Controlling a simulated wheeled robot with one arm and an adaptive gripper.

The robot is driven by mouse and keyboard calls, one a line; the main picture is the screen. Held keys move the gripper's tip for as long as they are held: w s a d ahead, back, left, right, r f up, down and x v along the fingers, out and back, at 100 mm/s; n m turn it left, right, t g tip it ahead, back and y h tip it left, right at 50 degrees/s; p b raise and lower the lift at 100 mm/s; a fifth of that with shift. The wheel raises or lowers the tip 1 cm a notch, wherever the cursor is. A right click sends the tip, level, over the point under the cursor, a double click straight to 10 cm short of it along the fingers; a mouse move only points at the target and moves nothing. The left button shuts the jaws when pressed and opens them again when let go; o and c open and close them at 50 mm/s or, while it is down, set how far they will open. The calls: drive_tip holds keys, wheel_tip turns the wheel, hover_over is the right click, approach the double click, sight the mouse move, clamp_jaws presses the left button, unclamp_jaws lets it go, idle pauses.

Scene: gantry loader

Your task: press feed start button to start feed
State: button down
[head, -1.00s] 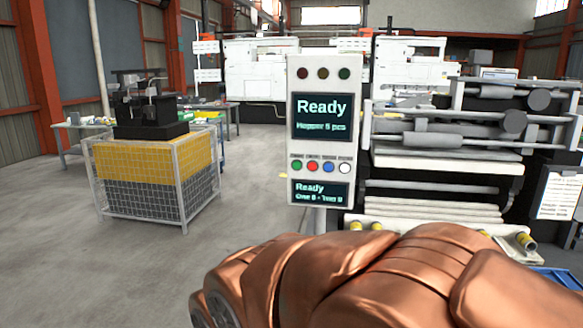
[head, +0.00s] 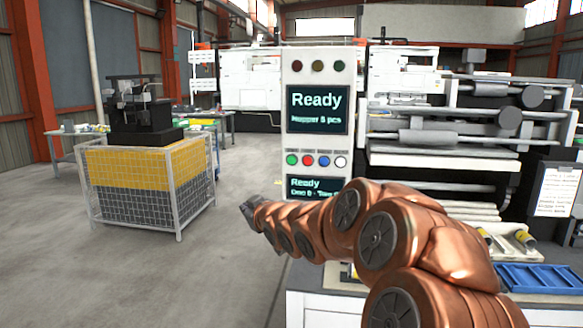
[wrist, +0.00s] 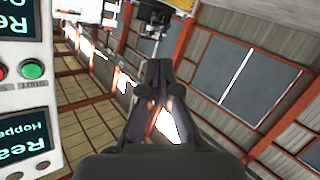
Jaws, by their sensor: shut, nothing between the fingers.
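A white control panel (head: 345,70) stands upright at the middle of the head view. Its screen (head: 318,110) reads "Ready, Hopper 5 pcs". Below it is a row of buttons: green (head: 292,160), red (head: 308,160), blue (head: 324,160) and white (head: 340,161). Their labels are too small to read. My gripper (head: 248,207) is below and left of the row, apart from the panel. My arm hides part of the lower screen. In the wrist view, my shut, empty gripper (wrist: 160,66) is right of the upside-down panel and its green button (wrist: 32,69).
A wire-mesh crate (head: 178,190) with a black machine (head: 140,115) stands on the left. Roller machinery (head: 450,120) fills the right. A blue tray (head: 540,279) is at lower right. The floor between crate and panel is clear.

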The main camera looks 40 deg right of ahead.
sight(292, 160)
drive_tip(key=s+d+r+n+t+b, duration=0.1)
drive_tip(key=s+d+r+n+t, duration=0.1)
drive_tip(key=d+r+t, duration=0.4)
drive_tip(key=s+d+r, duration=0.1)
drive_tip(key=d+r, duration=0.1)
drive_tip(key=d, duration=0.2)
drive_tip(key=shift+s+d+b, duration=0.2)
drive_tip(key=shift+d+b, duration=0.1)
drive_tip(key=shift+w+d, duration=0.1)
drive_tip(key=w+d+p, duration=0.5)
drive_tip(key=d+p, duration=0.1)
drive_tip(key=d, duration=0.1)
drive_tip(key=shift+d, duration=0.15)
idle(1.4)
drive_tip(key=shift+w+d, duration=0.15)
